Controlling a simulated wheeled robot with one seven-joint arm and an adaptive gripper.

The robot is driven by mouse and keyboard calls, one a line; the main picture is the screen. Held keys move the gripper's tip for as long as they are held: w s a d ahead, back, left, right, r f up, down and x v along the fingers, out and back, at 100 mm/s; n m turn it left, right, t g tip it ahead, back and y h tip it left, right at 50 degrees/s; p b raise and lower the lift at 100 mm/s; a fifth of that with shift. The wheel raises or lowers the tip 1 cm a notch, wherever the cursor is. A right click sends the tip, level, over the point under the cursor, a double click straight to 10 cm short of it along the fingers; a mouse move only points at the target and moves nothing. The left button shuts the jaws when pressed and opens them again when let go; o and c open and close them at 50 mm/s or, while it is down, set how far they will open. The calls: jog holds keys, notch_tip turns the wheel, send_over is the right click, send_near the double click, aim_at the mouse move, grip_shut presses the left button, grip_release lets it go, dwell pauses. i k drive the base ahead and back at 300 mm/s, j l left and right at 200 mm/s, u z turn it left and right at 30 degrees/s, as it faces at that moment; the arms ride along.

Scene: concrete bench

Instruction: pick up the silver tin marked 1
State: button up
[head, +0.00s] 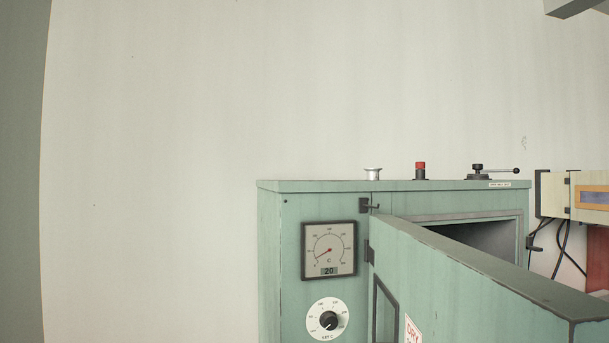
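I see no silver tin marked 1 in the head view. A small silver spool-shaped piece (373,174) stands on top of a green oven-like cabinet (290,220), but no mark shows on it and I cannot tell it to be a tin. The cabinet door (470,270) stands open toward me and to the right. Only a dark upper part of the cabinet's inside (485,238) shows above the door; the rest is hidden. My gripper is not in view.
The cabinet front carries a dial gauge (329,250) and a set knob (328,321). A red-topped fitting (420,171) and a black lever (492,171) are on its top. A cream box (553,194) with cables stands at right. Bare wall fills the left.

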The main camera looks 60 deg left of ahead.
aim_at(372, 173)
jog(key=u, duration=1.7)
jog(key=i+j, duration=0.1)
